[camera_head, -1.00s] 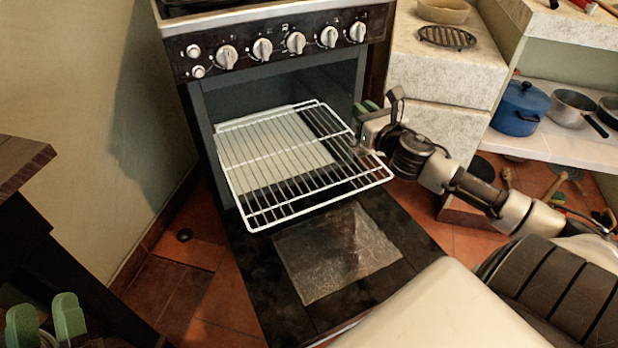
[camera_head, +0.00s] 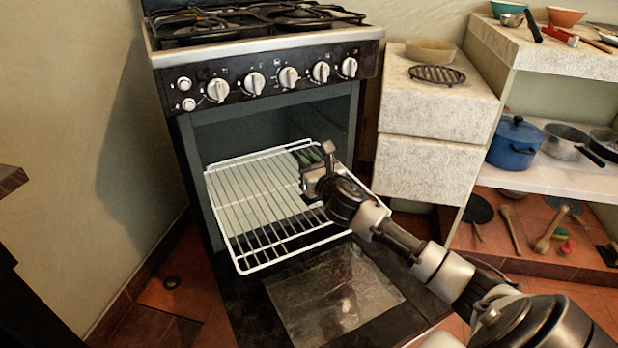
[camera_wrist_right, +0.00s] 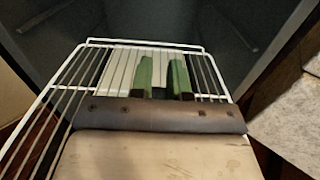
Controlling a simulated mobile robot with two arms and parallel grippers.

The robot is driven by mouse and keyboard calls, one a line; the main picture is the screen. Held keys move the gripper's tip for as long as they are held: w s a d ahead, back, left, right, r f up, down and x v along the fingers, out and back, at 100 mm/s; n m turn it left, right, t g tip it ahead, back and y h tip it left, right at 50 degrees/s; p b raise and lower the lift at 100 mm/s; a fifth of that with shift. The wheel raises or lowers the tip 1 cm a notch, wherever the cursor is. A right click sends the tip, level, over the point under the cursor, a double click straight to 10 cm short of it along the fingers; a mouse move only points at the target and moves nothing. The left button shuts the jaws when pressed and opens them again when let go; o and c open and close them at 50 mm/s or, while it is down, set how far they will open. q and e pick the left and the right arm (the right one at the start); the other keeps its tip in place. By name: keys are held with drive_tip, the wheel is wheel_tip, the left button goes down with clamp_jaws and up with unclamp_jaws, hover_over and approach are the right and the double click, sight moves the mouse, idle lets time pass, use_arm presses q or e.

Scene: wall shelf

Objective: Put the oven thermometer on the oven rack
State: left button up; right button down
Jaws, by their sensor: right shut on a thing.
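The white wire oven rack (camera_head: 240,197) is pulled out over the open oven door, with a pale flat sheet showing beneath its bars. My right gripper (camera_head: 308,157), with green fingers, is over the rack's right rear part. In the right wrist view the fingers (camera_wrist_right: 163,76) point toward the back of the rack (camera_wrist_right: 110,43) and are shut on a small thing. The fingers hide nearly all of it; it is likely the oven thermometer, which does not show elsewhere. I cannot tell whether it touches the bars. My left gripper is out of view.
The oven (camera_head: 270,85) has knobs above its open cavity. Its dark door (camera_head: 335,290) is folded down under the rack. A stone-topped cabinet (camera_head: 430,165) stands right of the oven, and shelves with a blue pot (camera_head: 514,145) are further right. The rack's left half is clear.

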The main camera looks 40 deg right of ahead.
wheel_tip(320, 180, down, 2)
drive_tip(key=shift+f+b, duration=0.2)
drive_tip(key=shift+b, duration=0.3)
drive_tip(key=shift+f, duration=0.4)
drive_tip(key=shift+r, duration=0.15)
drive_tip(key=c, duration=1.1)
unclamp_jaws()
